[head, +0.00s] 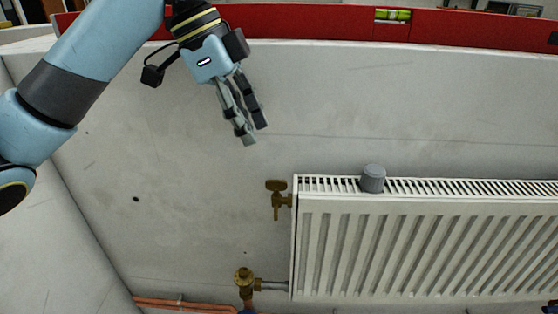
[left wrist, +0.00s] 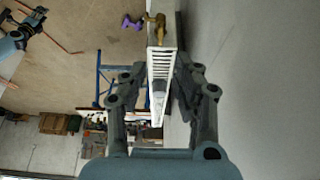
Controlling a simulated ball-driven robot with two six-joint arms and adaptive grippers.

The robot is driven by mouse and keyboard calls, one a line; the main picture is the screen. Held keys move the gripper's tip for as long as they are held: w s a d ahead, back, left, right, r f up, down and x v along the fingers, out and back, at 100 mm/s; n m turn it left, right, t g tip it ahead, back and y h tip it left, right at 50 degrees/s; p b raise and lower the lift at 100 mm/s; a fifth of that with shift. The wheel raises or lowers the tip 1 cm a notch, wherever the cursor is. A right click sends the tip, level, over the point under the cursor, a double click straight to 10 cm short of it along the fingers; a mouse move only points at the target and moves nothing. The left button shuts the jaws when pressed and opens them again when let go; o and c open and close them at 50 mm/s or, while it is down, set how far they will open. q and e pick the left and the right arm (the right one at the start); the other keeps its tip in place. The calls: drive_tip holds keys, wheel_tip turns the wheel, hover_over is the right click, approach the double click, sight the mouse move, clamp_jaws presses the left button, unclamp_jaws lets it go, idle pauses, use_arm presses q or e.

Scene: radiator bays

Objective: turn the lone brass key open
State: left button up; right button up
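The brass key (head: 277,190) sticks out at the upper left end of the white radiator (head: 430,245). Its flat handle is at the top of a small brass fitting. It also shows near the top of the left wrist view (left wrist: 157,30), beyond my fingers. My left gripper (head: 254,134) is above the key and slightly to its left, apart from it. Its grey fingers are spread with a gap between them in the left wrist view, and they hold nothing. My right arm appears small at that view's upper left; its gripper (left wrist: 37,17) is too small to read.
A grey cylinder (head: 373,179) stands on the radiator's top grille. A brass valve (head: 244,280) and copper pipes (head: 180,304) are low at left. A red spirit level (head: 310,22) lies along the top ledge. The wall around the key is clear.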

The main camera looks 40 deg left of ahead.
sight(274, 180)
use_arm(q)
drive_tip(key=p+x, duration=0.1)
drive_tip(key=x, duration=0.9)
drive_tip(key=shift+f, duration=0.35)
drive_tip(key=shift+c, duration=0.4)
clamp_jaws()
